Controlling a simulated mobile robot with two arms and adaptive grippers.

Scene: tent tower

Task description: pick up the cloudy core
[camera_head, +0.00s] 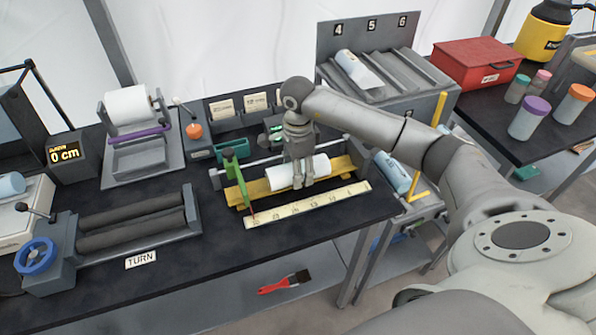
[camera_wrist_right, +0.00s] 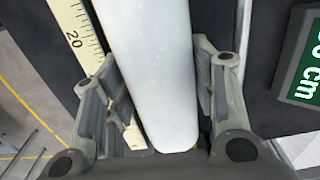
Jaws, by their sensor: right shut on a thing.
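The cloudy core (camera_head: 284,176) is a pale, whitish cylinder lying level along the yellow cradle (camera_head: 258,191) on the dark bench. In the right wrist view the core (camera_wrist_right: 152,60) runs between my fingers and has a faintly speckled surface. My right gripper (camera_head: 302,181) reaches down from above and is shut on the core near its right half. In the right wrist view its fingers (camera_wrist_right: 160,98) flank the core on both sides. The gripper hides part of the core. I cannot tell whether the core still touches the cradle. My left gripper is not in view.
A ruler (camera_head: 308,205) lies in front of the cradle, and a green upright (camera_head: 235,178) stands at its left end. A slotted rack (camera_head: 385,75) stands behind right. Rollers (camera_head: 135,222) sit to the left. A pale blue cylinder (camera_head: 393,175) lies right of the bench.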

